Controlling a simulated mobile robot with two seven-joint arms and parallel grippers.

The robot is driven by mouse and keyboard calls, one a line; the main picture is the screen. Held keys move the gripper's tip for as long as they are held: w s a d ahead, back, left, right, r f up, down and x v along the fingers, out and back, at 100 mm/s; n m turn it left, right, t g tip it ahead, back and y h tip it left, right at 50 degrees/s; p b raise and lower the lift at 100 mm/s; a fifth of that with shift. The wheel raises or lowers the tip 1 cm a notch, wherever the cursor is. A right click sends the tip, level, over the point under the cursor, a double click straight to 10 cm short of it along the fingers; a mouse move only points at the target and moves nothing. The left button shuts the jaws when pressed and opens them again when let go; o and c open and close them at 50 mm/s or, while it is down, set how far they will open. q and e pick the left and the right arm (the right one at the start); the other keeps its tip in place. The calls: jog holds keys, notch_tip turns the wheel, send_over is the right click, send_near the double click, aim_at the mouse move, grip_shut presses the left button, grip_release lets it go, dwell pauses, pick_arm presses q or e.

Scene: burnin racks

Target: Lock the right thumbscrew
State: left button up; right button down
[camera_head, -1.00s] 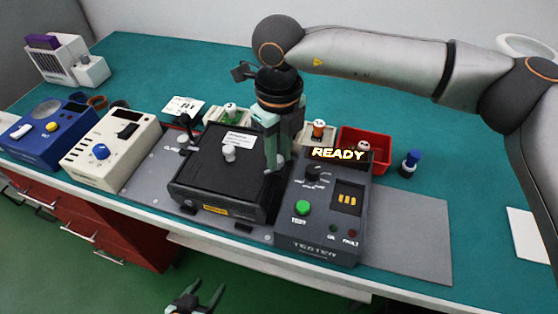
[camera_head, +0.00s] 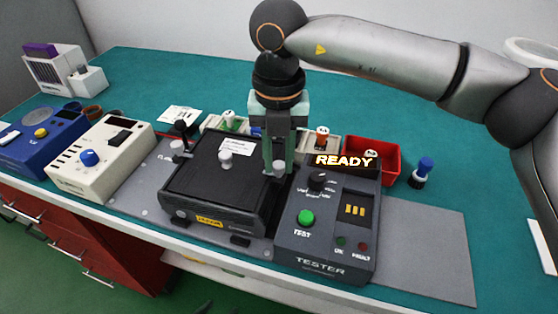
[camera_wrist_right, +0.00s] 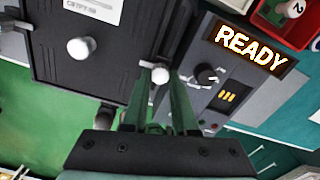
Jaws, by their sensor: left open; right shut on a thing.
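The right thumbscrew, a small white knob, sits at the right side of the black fixture box (camera_head: 205,205). In the wrist view the thumbscrew (camera_wrist_right: 160,76) shows between the fingertips of my right gripper (camera_wrist_right: 161,82). My right gripper (camera_head: 278,172) points down and is shut on the knob. The screw's shaft is hidden. The left thumbscrew (camera_head: 178,147) stands at the box's left side. My left gripper (camera_head: 205,307) is open and empty; only dark tips show at the bottom edge, over the floor.
The grey tester (camera_head: 320,262) with a lit READY display (camera_head: 343,161) stands close to the right of the box. A white knob (camera_head: 225,159) rises from the box's lid. A red bin (camera_head: 385,158) and a blue-capped bottle (camera_head: 422,170) are at the right. A cream instrument (camera_head: 105,160) stands left.

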aim_at(279, 165)
jog(key=shift+r, duration=0.1)
jog(key=shift+w, duration=0.1)
dwell(0.4)
jog(key=c, duration=0.7)
grip_release()
notch_tip(279, 165, up, 12)
jog(key=shift+r+p, duration=0.2)
jog(key=shift+p, duration=0.2)
